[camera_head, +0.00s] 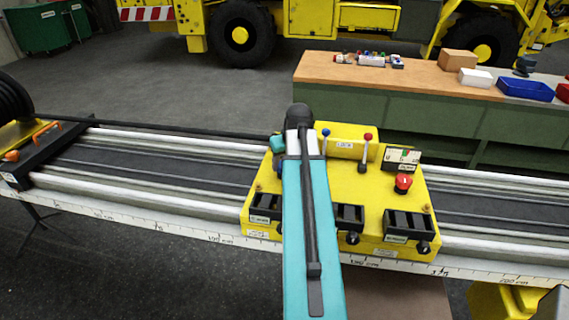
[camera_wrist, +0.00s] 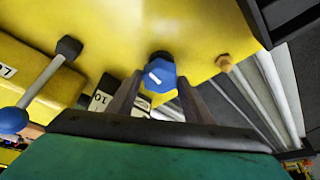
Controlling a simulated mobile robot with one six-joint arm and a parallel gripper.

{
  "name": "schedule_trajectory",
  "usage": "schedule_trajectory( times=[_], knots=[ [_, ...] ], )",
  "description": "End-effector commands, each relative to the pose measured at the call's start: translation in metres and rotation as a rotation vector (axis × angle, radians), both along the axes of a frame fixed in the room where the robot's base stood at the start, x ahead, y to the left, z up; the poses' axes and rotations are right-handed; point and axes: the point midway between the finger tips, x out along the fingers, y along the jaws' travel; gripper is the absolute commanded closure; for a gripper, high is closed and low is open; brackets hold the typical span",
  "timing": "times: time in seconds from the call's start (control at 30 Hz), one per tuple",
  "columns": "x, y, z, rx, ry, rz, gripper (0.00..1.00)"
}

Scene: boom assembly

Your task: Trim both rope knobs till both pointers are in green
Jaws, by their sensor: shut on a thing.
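In the wrist view a blue knob (camera_wrist: 160,76) with a white mark sits on the yellow panel (camera_wrist: 200,22). My gripper (camera_wrist: 158,92) has its two fingers on either side of the knob and is shut on it. A white plate marked 10 (camera_wrist: 101,101) lies beside the left finger, partly covered. In the head view the teal arm hides the gripper and this knob. A dial gauge (camera_head: 402,157) with a coloured scale stands at the panel's back right. Its pointer is too small to read. I cannot make out a second rope knob or its pointer.
The yellow console (camera_head: 385,205) bears a blue-tipped lever (camera_head: 325,140), a red-tipped lever (camera_head: 366,150), a red button (camera_head: 403,183) and black slotted blocks (camera_head: 409,224) with knobs. It sits on long rails (camera_head: 140,190). A workbench (camera_head: 430,85) stands behind.

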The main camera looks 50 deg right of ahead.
Motion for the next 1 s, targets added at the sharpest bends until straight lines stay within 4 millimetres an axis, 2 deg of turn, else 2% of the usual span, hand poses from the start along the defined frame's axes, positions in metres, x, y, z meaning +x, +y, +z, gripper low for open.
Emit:
schedule_trajectory(
  times=[0.4,0.43,0.5,0.53,1.0],
  knots=[
    [0.0003,-0.0004,0.0005,-0.001,-0.002,-0.027,0.77],
    [0.0003,-0.0004,0.0005,-0.001,-0.002,-0.027,0.49],
    [0.0002,-0.0003,0.0005,-0.001,-0.002,-0.027,0.37],
    [0.0002,-0.0004,0.0003,-0.001,-0.002,-0.027,0.35],
    [-0.0013,0.0003,0.0034,-0.002,-0.001,-0.026,0.35]
  ],
)
